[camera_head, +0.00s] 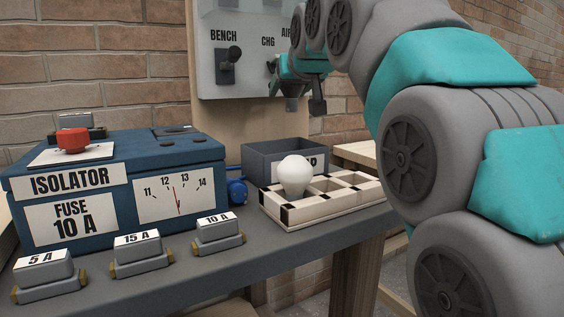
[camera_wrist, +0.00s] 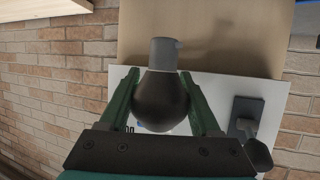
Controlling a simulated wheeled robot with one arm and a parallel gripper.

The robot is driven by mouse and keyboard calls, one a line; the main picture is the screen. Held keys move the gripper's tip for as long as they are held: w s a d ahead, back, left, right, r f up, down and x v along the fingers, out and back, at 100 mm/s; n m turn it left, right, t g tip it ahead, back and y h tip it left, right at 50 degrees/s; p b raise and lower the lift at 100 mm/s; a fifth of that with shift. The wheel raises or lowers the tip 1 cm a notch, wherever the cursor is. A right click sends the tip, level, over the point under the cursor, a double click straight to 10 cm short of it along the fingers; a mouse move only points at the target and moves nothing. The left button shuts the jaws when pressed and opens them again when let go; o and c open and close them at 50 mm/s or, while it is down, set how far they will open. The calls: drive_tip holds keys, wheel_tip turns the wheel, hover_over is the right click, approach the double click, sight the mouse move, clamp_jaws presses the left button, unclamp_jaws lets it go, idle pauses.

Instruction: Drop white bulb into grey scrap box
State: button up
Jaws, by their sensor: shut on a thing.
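The white bulb (camera_head: 295,174) stands upright, glass up, in the cream divided tray (camera_head: 290,220) on the bench. The grey scrap box (camera_head: 257,168) is right behind the tray; its label is mostly hidden by the bulb, with only a final P showing. My gripper (camera_head: 297,92) is up in front of the wall panel, above the box. In the wrist view, my gripper (camera_wrist: 162,92) is shut on a dark bulb (camera_wrist: 161,100) with a grey cap, its glass between the green fingers. This held bulb is hard to make out in the head view.
The blue isolator box (camera_head: 110,180) fills the bench's left side, with several labelled fuses (camera_head: 140,252) in front. A blue round part (camera_head: 236,188) sits beside the scrap box. The wall panel (camera_head: 228,75) has a protruding BENCH switch (camera_head: 228,65).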

wheel_tip(320, 180, down, 6)
drive_tip(key=b, duration=0.3)
drive_tip(key=shift+s+r, duration=0.1)
drive_tip(key=shift+r, duration=0.05)
drive_tip(key=o, duration=1.4)
